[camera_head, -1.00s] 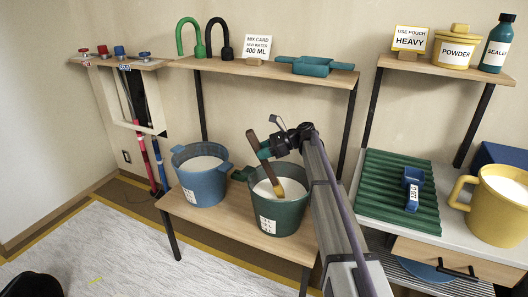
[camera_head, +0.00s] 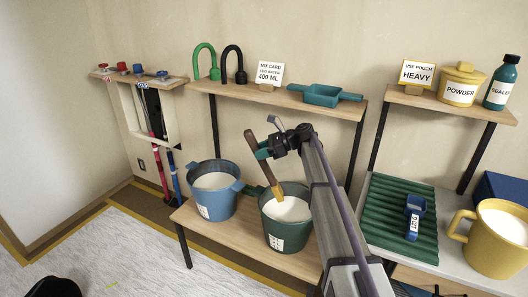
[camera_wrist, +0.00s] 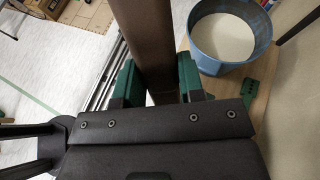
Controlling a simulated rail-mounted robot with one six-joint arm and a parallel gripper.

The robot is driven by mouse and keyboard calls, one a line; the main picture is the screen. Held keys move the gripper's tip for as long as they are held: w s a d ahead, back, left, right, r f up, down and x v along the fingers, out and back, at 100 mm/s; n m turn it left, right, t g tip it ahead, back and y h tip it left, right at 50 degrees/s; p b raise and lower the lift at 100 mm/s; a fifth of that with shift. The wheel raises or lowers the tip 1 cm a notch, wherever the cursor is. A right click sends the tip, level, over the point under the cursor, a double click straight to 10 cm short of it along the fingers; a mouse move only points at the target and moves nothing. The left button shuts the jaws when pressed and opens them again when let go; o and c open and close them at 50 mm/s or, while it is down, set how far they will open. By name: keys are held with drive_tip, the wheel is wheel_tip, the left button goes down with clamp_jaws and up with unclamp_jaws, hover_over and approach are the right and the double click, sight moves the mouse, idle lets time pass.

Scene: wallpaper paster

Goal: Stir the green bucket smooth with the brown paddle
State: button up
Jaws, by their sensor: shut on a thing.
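The green bucket (camera_head: 283,237) stands on the low wooden bench, with whitish contents inside. The brown paddle (camera_head: 262,163) is tilted, its lighter yellowish lower end at the bucket's left inner rim. I cannot tell whether its tip touches the contents. My gripper (camera_head: 262,150) is shut on the paddle's upper shaft, above the bucket. In the wrist view my gripper's green finger pads (camera_wrist: 157,80) sit on both sides of the brown shaft (camera_wrist: 148,45). The green bucket is not clear in the wrist view.
A blue bucket (camera_head: 216,203) with whitish contents stands just left of the green one on the bench (camera_head: 190,222). A shelf (camera_head: 300,101) with hooks, a card and a teal tray is above. A yellow mug (camera_head: 490,250) and green ribbed board (camera_head: 390,220) are at right.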

sight(256, 141)
idle(0.6)
wheel_tip(256, 141, up, 5)
drive_tip(key=p, duration=0.5)
